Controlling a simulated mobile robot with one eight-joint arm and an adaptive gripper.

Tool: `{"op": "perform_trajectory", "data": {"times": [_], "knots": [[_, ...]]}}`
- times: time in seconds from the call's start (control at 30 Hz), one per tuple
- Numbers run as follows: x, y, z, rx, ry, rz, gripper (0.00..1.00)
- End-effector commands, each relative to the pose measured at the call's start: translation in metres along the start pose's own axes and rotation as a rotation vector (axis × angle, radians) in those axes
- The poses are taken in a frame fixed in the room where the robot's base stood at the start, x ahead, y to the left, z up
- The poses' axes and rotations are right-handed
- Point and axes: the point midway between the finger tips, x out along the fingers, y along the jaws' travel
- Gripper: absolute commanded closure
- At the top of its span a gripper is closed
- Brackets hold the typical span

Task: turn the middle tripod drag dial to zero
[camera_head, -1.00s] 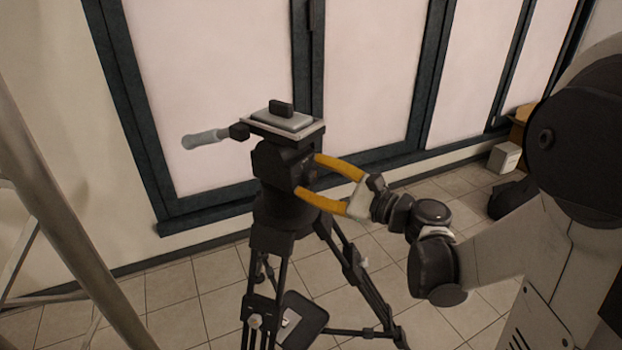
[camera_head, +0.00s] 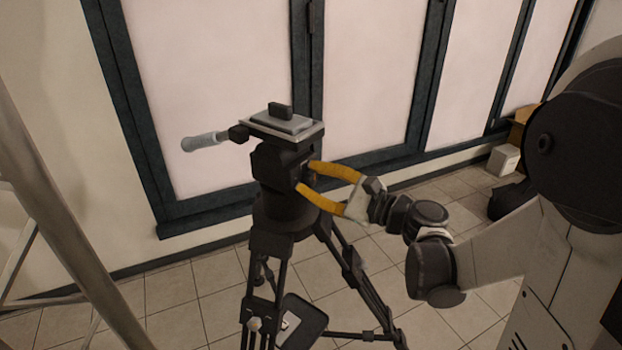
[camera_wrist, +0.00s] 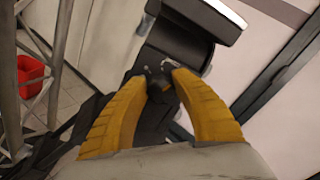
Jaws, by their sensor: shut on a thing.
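The black tripod (camera_head: 284,218) stands in front of the windows, with a grey plate (camera_head: 284,124) on its head and a grey-handled pan bar (camera_head: 205,141) to the left. My gripper (camera_head: 304,178), with yellow fingers, reaches the right side of the tripod head. In the wrist view, the fingertips of my gripper (camera_wrist: 160,80) are shut on a small dark dial (camera_wrist: 158,88) on the side of the head. The fingers hide much of the dial in the head view. I cannot read any mark on it.
A light truss leg (camera_head: 70,230) stands at the left. A red bin (camera_wrist: 33,76) shows beside truss bars in the wrist view. A white box (camera_head: 503,158) sits by the far wall.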

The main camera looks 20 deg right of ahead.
Motion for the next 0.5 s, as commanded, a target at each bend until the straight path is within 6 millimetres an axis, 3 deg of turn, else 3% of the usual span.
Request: {"op": "perform_trajectory", "data": {"times": [0.5], "knots": [[0.0005, 0.0021, -0.0007, -0.4, -0.001, -0.001, 0.98]]}}
